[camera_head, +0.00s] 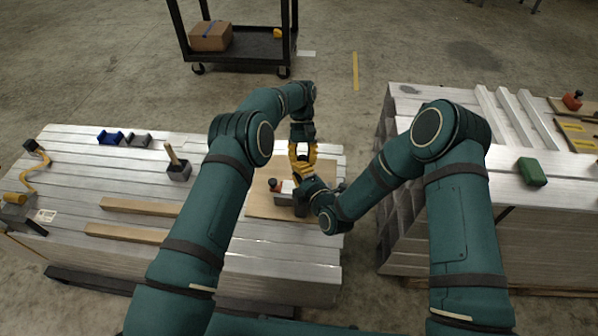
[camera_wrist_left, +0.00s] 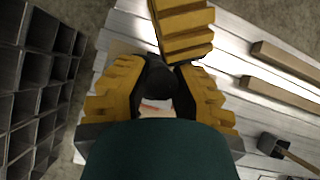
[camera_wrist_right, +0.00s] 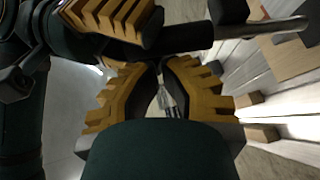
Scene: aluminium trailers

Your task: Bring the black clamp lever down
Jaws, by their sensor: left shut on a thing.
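The clamp stands on a wooden board (camera_head: 262,205) on the near aluminium stack; its dark body (camera_head: 290,199) is partly hidden by my grippers. My left gripper (camera_head: 301,153) is above it, shut on the black clamp lever; a round black end (camera_wrist_left: 157,80) shows between its fingers in the left wrist view. My right gripper (camera_wrist_right: 162,66) is right beside the left one and looks shut, with its fingertips close together and nothing clear between them. In the right wrist view the black lever (camera_wrist_right: 185,36) lies across the top, near a yellow finger of my left gripper.
Wooden bars (camera_head: 125,234), a mallet-like tool (camera_head: 178,170) and a blue block (camera_head: 109,137) lie on the left stack. A second stack (camera_head: 480,190) with a green block (camera_head: 531,172) stands right, across a floor gap. A black cart (camera_head: 238,58) is behind.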

